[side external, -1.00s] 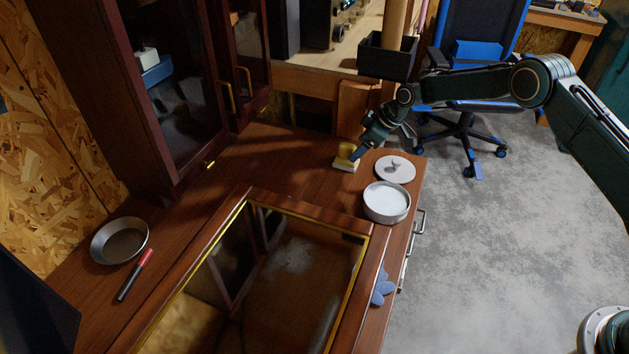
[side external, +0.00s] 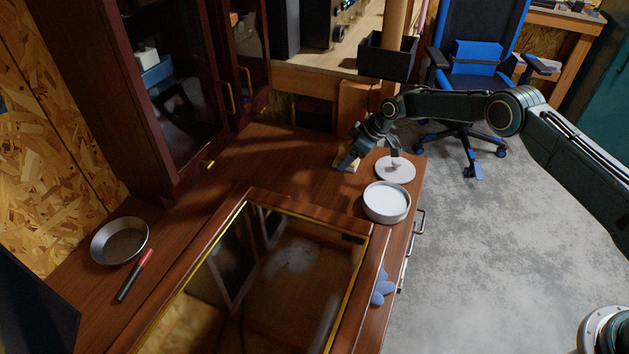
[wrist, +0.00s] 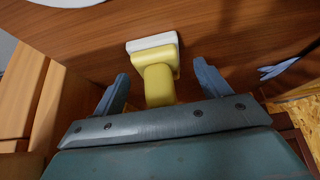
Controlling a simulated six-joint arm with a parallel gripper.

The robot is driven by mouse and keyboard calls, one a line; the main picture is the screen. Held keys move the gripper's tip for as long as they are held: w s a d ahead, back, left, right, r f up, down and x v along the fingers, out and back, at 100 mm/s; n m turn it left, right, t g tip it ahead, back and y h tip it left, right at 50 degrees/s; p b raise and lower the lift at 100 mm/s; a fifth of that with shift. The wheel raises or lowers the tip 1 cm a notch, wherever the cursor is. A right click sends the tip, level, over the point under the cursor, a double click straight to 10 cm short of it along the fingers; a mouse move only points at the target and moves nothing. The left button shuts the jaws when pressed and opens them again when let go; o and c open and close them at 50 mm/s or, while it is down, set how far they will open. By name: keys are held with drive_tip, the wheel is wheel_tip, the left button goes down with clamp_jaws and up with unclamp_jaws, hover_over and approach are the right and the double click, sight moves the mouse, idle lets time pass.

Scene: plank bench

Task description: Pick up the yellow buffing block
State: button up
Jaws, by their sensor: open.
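The yellow buffing block (wrist: 158,82) shows in the wrist view, with a yellow handle and a white pad along its far edge. It lies on the brown wooden surface, between and a little beyond my two fingers. In the side view only a bit of the block (side external: 346,167) shows, as my gripper hides the rest. My gripper (side external: 371,162) is open and low over the block; in the wrist view its fingers (wrist: 161,84) stand apart on either side of the handle. I cannot tell whether either finger touches it.
A white disc (side external: 395,171) and a round tin with white contents (side external: 386,203) stand right of the block. A glass-topped frame (side external: 361,240) is in front. A metal bowl (side external: 119,241) and a red-black marker (side external: 134,276) lie far left.

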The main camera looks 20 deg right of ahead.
idle(0.6)
drive_tip(key=c, duration=1.1)
drive_tip(key=shift+r, duration=0.65)
drive_tip(key=s+a, duration=0.9)
drive_tip(key=shift+s+a+f, duration=0.1)
drive_tip(key=shift+s+a, duration=0.05)
drive_tip(key=shift+a, duration=0.1)
wheel_tip(320, 180, up, 14)
drive_tip(key=shift+d+f, duration=0.1)
